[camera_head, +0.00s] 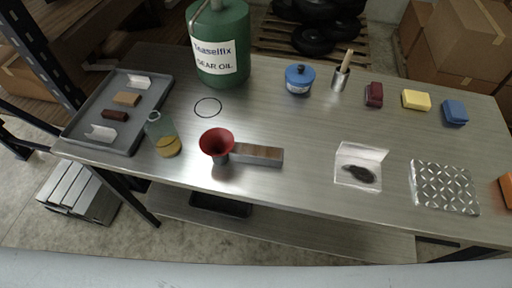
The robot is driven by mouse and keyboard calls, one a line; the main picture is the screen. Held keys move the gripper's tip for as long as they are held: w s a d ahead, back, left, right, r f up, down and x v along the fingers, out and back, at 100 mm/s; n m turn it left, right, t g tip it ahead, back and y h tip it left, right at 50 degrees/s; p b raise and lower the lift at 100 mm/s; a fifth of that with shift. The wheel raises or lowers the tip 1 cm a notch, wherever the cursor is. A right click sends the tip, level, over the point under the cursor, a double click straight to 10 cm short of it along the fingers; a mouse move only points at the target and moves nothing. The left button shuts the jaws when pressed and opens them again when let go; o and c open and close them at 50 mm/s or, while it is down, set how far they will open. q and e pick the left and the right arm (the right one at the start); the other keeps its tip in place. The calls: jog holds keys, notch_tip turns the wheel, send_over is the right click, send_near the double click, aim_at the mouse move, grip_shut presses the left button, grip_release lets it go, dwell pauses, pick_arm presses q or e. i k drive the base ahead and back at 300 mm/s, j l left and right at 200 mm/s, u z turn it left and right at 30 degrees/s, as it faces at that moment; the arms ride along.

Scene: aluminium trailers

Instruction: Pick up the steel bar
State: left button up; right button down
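The steel bar (262,155) is a short rectangular metal block lying flat on the metal-topped table (310,130), near its front edge left of the middle. Its upper face shows a brownish tint. A red funnel (216,143) stands at the bar's left end and overlaps it in the picture; I cannot tell whether they touch. Neither of my grippers shows in the head view.
Left of the funnel are a bottle with amber liquid (162,135) and a grey tray (75,128) of small blocks. A green gear oil can (219,45) stands behind. A clear bag (359,167) and tread plate (443,187) lie right.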

aim_at(244, 151)
jog(key=l+u, duration=0.1)
jog(key=l, duration=0.3)
jog(key=k+l+u, duration=0.1)
jog(key=l, duration=0.3)
jog(key=k+l+u, duration=0.1)
jog(key=l, duration=0.3)
jog(key=k+l+u, duration=0.1)
jog(key=l, duration=0.3)
jog(key=k+l+u, duration=0.15)
jog(key=l, duration=0.2)
jog(key=k+l+u, duration=0.1)
jog(key=l, duration=0.25)
